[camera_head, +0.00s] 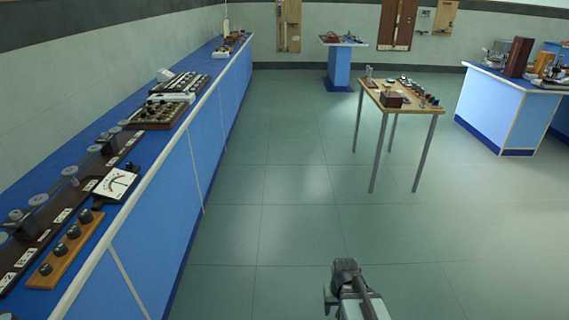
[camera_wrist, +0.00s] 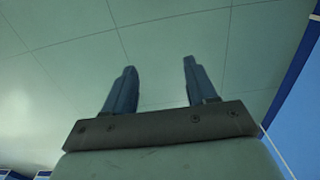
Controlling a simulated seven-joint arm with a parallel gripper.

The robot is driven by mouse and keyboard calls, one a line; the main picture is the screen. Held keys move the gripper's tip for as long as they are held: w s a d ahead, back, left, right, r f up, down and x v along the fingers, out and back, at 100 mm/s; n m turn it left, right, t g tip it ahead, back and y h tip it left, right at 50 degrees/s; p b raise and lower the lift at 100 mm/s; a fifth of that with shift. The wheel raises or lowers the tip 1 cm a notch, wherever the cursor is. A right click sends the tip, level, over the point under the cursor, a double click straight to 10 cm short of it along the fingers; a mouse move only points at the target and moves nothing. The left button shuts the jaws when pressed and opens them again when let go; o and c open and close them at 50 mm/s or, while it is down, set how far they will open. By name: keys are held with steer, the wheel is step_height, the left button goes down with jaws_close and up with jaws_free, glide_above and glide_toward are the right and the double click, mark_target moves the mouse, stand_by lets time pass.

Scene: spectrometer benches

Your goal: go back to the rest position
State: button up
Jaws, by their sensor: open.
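My gripper (camera_wrist: 157,75) shows in the wrist view with its two dark fingers spread wide apart. Nothing is between the fingers; only tiled floor shows behind them. In the head view my gripper and wrist (camera_head: 345,275) are at the bottom, right of centre, over open floor. The fingertips are hard to make out there. They are apart from the benches and tables.
A long blue bench (camera_head: 185,205) runs along the left with a dial meter (camera_head: 116,184), a knob board (camera_head: 66,249) and other instruments. A wooden table (camera_head: 425,108) with small items stands ahead right. A blue-and-white bench (camera_head: 500,110) is at far right. The floor between is clear.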

steer(key=s+f+g, duration=0.3)
steer(key=s+f, duration=0.6)
steer(key=s, duration=0.5)
steer(key=s+f+g, duration=0.3)
steer(key=s+f, duration=0.7)
steer(key=s, duration=0.5)
steer(key=shift+f+g, duration=0.25)
steer(key=shift+g, duration=0.05)
